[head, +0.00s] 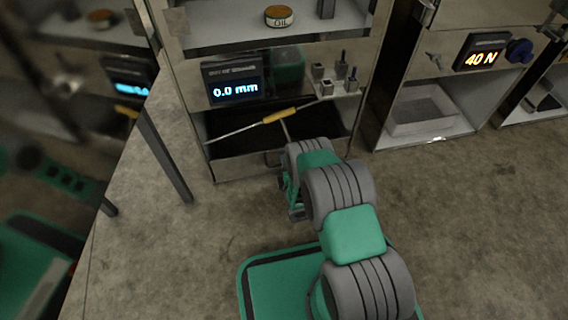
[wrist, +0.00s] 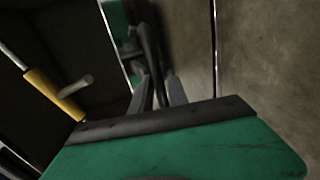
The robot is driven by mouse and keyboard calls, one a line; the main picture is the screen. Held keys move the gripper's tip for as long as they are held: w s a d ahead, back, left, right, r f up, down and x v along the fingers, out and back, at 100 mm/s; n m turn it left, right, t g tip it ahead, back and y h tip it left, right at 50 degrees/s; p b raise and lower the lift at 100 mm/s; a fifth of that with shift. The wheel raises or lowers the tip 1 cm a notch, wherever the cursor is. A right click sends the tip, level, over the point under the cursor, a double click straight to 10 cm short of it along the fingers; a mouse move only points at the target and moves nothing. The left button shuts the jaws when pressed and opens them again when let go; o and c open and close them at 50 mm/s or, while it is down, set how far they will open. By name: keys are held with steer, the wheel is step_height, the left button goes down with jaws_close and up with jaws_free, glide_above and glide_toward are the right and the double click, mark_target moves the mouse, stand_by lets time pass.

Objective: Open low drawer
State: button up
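The low drawer (head: 237,167) is the bare metal front at the bottom of the middle cabinet. A dark open space shows above it, and I cannot tell whether the drawer is pulled out at all. Its dark bar handle (head: 272,158) is partly hidden by my arm. In the wrist view the drawer front lies in the upper middle and the handle (wrist: 149,40) runs down towards my gripper (wrist: 158,77). The two fingers are on either side of the handle; whether they press on it is unclear.
A yellow-handled rod (head: 280,116) lies slanted across the dark space above the drawer, close to my gripper. Above it are a 0.0 mm display (head: 235,90) and small metal holders (head: 327,87). A table leg (head: 165,158) stands at left. The floor right of my arm is clear.

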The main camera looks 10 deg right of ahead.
jaws_close()
stand_by(1.0)
